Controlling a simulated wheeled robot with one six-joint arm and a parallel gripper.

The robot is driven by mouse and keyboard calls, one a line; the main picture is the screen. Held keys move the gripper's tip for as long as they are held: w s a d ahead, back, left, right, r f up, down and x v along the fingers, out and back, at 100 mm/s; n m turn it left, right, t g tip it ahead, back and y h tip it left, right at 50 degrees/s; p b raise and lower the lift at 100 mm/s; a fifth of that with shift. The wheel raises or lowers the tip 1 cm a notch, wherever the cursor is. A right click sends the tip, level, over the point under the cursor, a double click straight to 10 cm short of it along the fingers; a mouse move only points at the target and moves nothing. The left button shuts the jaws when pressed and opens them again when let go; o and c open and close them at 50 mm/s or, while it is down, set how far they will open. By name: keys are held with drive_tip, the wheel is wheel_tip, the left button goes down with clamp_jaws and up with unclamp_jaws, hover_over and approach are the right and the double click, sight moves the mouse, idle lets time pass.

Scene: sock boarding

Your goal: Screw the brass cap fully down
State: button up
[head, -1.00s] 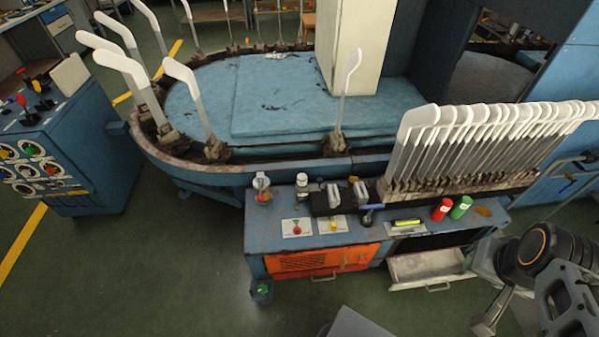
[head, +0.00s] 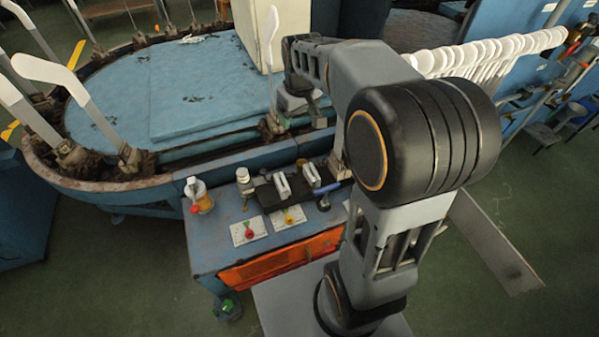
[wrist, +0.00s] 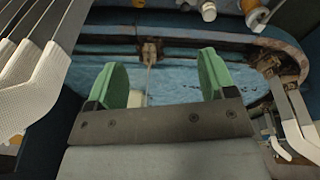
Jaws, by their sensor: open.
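On the blue bench (head: 212,248), a small fitting with a pale round top (head: 243,175) and a brass-coloured stem stands at the back left. Left of it is an amber cup (head: 203,203) with a pale top; a red knob shows at its lower left. I cannot tell which of these carries the brass cap. Both seem to show at the top edge of the wrist view, the pale-topped fitting (wrist: 208,11) and the amber cup (wrist: 257,18). My gripper (wrist: 164,82) has two green fingers, apart and empty. In the head view my arm reaches over the bench; its fingers are not clear there.
A dark fixture with pale upright blocks (head: 283,185) stands right of the fitting. The large blue oval machine (head: 180,85) with white boards is behind. A row of white boards (head: 480,55) stands right.

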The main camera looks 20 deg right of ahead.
drive_tip(key=w+d+f+n+g+b, duration=0.1)
drive_tip(key=w+d+f+b, duration=0.15)
drive_tip(key=w+f, duration=0.45)
drive_tip(key=w+d+f+n+b, duration=0.15)
drive_tip(key=w+f+b, duration=0.25)
drive_tip(key=f, duration=0.4)
drive_tip(key=n+g+b, duration=0.1)
drive_tip(key=b, duration=0.3)
hover_over(303, 163)
wheel_tip(303, 163, down, 12)
drive_tip(key=shift+n, duration=0.25)
wheel_tip(303, 163, down, 16)
drive_tip(key=b, duration=0.3)
drive_tip(key=shift+w+r, duration=0.1)
drive_tip(key=shift+c, duration=0.3)
drive_tip(key=c, duration=0.9)
drive_tip(key=shift+o, duration=0.2)
